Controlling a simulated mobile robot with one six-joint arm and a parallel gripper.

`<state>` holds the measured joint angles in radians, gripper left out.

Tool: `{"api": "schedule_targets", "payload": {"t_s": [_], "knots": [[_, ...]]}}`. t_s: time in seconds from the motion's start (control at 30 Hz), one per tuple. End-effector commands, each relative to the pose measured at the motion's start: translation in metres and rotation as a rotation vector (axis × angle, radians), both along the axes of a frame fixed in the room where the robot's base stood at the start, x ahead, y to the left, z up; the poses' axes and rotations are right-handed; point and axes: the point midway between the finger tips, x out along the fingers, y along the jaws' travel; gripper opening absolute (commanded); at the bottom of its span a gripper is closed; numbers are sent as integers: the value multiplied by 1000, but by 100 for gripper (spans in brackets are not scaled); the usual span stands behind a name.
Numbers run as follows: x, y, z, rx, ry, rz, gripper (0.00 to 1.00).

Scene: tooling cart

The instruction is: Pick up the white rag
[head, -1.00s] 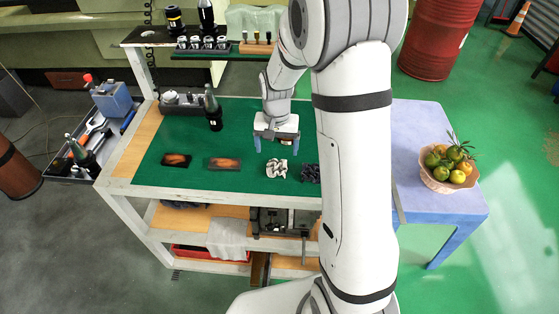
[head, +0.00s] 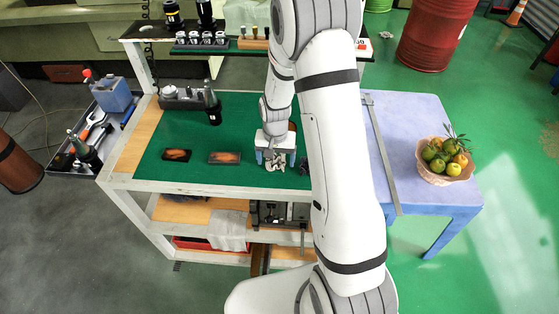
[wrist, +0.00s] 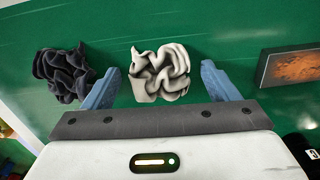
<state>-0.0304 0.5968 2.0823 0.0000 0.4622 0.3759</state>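The white rag (head: 276,161) is a crumpled cloth on the green top of the cart, near its front edge. It also shows in the wrist view (wrist: 160,74), ahead of and between the two blue fingers. My gripper (head: 275,155) is open above the rag, and its fingers (wrist: 160,82) stand apart on either side with nothing held. In the wrist view the fingertips reach about the rag's lower part. I cannot tell the remaining height above it. In the head view my gripper partly hides the rag.
A dark crumpled rag (wrist: 63,75) lies close beside the white one. Two dark boxes with orange tops (head: 225,158) (head: 177,155) lie to the left. A dark bottle (head: 213,108) stands farther back. A fruit bowl (head: 445,172) sits on the blue table (head: 457,203).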

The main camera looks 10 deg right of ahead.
Motion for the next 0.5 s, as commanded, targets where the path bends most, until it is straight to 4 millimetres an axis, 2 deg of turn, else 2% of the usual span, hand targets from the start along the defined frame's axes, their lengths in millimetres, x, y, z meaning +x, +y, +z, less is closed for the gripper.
{"api": "schedule_targets", "payload": {"t_s": [0.07, 0.5], "knots": [[0, 0, 0, 0, 0, 0, 74], [0, 0, 0, 0, 0, 1, 38]]}}
